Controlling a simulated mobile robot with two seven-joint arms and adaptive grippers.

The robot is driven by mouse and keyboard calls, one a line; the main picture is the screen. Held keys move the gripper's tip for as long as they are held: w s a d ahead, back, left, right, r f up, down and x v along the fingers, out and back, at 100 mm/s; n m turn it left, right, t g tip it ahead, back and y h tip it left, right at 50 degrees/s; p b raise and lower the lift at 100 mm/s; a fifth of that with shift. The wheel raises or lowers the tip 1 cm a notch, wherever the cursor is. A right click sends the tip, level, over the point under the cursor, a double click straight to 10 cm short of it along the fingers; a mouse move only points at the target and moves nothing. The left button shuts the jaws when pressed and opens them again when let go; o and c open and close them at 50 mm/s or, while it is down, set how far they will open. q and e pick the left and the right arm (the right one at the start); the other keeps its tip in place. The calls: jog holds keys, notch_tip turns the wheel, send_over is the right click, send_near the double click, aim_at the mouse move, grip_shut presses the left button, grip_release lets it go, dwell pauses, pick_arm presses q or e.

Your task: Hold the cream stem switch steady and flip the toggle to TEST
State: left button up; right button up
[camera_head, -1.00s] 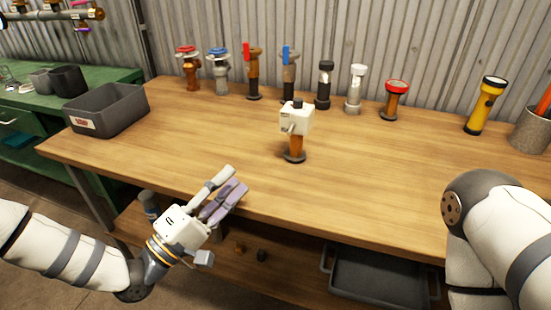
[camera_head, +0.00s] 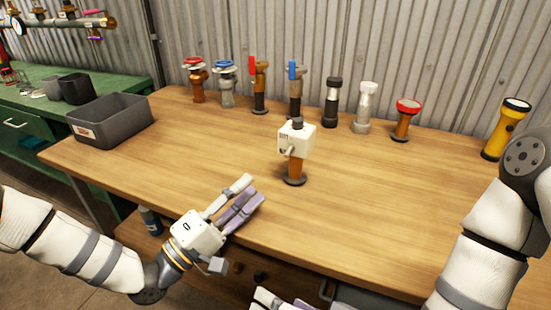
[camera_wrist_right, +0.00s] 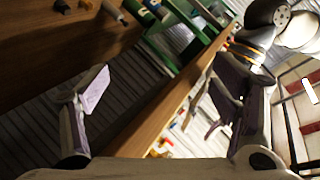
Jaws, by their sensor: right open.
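The cream stem switch (camera_head: 297,138) stands upright near the middle of the bench in the head view. It is a cream box with a dark cap, on an orange stem with a dark round foot. A small grey toggle (camera_head: 290,149) shows on its front left; its label is too small to read. My left gripper (camera_head: 257,188) is open and empty, apart from the switch, to its lower left by the front edge. My right gripper (camera_wrist_right: 170,80) is open and empty in the right wrist view; only part of it shows at the bottom of the head view. The switch is not seen in the wrist view.
Several valves and fittings (camera_head: 259,88) line the back of the wooden bench (camera_head: 180,160). A grey bin (camera_head: 118,122) stands at the left and a yellow torch (camera_head: 506,129) at the right. The bench around the switch is clear.

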jog(key=w+a+r+t+y, duration=0.2)
jog(key=w+r+y, duration=0.1)
jog(key=r, duration=0.6)
jog(key=w+a+r+t+y, duration=0.2)
jog(key=w+a+r+y, duration=0.1)
jog(key=r, duration=0.5)
jog(key=m+t+h, duration=0.4)
jog(key=t+h, duration=0.1)
jog(key=h, duration=1.7)
send_near(296, 123)
jog(key=x, duration=1.1)
jog(key=shift+w+d, duration=0.1)
grip_shut()
